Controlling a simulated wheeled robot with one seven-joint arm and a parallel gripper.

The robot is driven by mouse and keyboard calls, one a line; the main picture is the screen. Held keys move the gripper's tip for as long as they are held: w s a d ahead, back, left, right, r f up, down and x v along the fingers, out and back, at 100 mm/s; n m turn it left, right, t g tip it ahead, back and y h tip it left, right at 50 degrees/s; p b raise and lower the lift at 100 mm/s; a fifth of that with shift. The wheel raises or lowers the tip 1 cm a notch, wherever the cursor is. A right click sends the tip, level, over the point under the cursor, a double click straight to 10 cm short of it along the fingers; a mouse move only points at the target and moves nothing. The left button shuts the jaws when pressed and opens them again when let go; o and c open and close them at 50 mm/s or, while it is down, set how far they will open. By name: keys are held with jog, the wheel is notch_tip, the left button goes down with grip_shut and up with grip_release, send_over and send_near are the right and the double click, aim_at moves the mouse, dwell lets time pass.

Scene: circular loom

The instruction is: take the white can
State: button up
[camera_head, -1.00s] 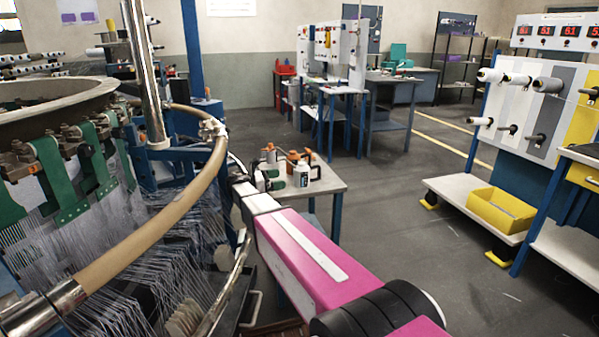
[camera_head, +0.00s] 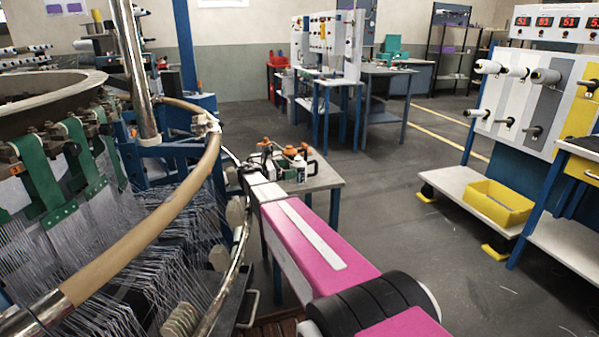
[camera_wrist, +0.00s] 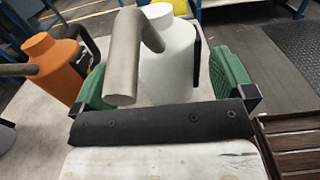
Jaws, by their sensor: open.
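The white can (camera_wrist: 172,72) stands upright in the wrist view, with a grey spout (camera_wrist: 122,60) bending down toward me and a dark handle on its right. My gripper (camera_wrist: 160,84) is open, with one green finger pad to the left of the can and one to the right. The can's lower part is hidden behind the black edge of my gripper. I cannot tell whether either pad touches it. In the head view the small white can (camera_head: 300,170) shows on the table beyond my pink arm.
An orange can (camera_wrist: 55,68) stands close on the left, its spout pointing left. The cans share a small light-topped table (camera_head: 325,178) with blue legs. The circular loom (camera_head: 150,230) stands close on the left. Open floor lies to the right, before a rack with a yellow bin (camera_head: 497,203).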

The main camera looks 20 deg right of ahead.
aim_at(297, 166)
jog(key=d, duration=0.4)
jog(key=shift+s+r, duration=0.15)
jog(key=shift+r, duration=0.1)
jog(key=c, duration=1.1)
jog(key=shift+r, duration=0.15)
